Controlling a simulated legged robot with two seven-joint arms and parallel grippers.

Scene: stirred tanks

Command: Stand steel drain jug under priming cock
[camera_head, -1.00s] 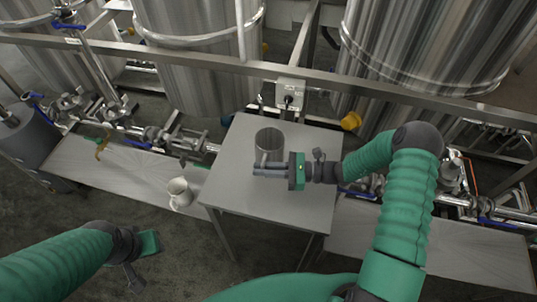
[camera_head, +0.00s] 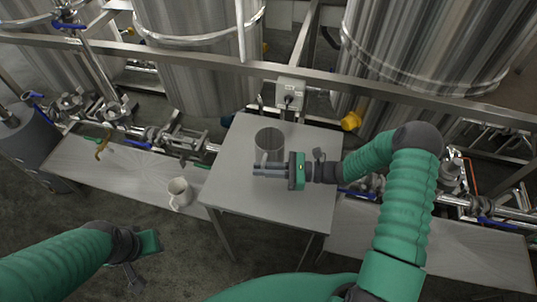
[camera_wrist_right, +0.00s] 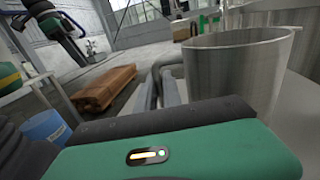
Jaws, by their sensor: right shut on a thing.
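The steel drain jug (camera_head: 270,143) stands upright on the small grey table (camera_head: 245,195). It is a plain open-topped cylinder, and it also shows large in the right wrist view (camera_wrist_right: 235,75). My right gripper (camera_head: 262,169) reaches in from the right and is shut on the jug's handle at its near side. I cannot tell which fitting is the priming cock.
A pale mug-like jug (camera_head: 180,194) stands on the low left bench (camera_head: 130,172). A steel rail (camera_head: 215,62) crosses above the table's back, carrying a grey box (camera_head: 290,93). Large tanks (camera_head: 200,55) stand behind. The table's front is clear.

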